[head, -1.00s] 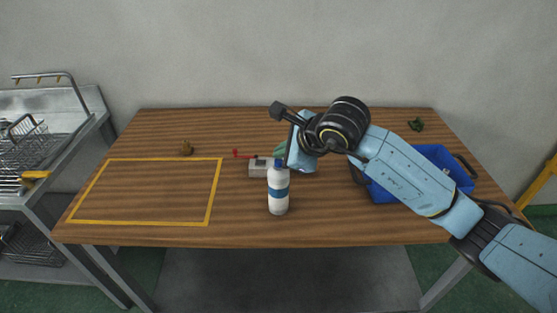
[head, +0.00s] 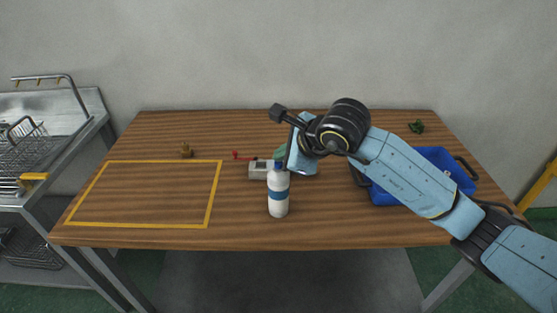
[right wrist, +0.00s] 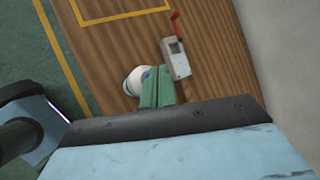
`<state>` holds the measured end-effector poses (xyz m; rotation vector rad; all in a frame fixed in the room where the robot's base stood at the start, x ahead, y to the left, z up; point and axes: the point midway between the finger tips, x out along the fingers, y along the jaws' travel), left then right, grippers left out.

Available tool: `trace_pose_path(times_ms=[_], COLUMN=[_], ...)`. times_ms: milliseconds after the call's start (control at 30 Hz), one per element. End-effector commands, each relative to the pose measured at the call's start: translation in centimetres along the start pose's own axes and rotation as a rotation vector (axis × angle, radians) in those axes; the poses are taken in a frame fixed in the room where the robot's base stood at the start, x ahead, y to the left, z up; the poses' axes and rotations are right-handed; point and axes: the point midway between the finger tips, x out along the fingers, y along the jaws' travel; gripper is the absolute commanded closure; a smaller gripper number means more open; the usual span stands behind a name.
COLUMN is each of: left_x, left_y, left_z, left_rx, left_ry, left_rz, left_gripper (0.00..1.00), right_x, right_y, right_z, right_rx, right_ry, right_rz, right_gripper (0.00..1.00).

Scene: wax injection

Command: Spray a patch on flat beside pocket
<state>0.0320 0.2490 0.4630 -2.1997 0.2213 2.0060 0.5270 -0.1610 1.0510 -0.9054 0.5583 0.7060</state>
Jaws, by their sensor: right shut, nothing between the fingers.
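A white bottle (head: 278,197) with a blue band and blue top stands upright near the middle of the table. It also shows in the right wrist view (right wrist: 135,80), partly behind the fingers. A small light-grey block (head: 260,169) lies just behind the bottle, with a red piece at its left; the block shows in the right wrist view too (right wrist: 176,59). My right gripper (head: 280,151) is at the bottle's top, its green fingers (right wrist: 154,88) shut and empty; I cannot tell if they touch the bottle. No pocket or sprayed patch can be made out. My left gripper is out of view.
A yellow outline (head: 214,193) marks a bare area on the table's left. A small brass-coloured piece (head: 187,150) stands behind it. A blue crate (head: 434,154) is at the right, partly behind my arm. A dark green object (head: 416,126) lies back right. A metal rack (head: 35,135) stands left.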

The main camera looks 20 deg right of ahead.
Motion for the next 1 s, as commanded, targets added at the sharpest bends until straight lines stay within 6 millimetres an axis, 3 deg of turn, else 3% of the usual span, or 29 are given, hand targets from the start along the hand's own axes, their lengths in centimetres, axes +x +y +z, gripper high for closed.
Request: trace_pose_path(times_ms=[467, 1000], left_x=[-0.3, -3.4], left_y=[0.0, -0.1], left_z=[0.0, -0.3], left_rx=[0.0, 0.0], left_ry=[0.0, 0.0], left_rz=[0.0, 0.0], left_gripper=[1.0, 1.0], right_x=[-0.6, -4.2], right_y=[-0.4, -3.1], right_z=[0.4, 3.0], right_rx=[0.0, -0.001], right_ry=[0.0, -0.001], right_rz=[0.0, -0.001], right_gripper=[1.0, 1.0])
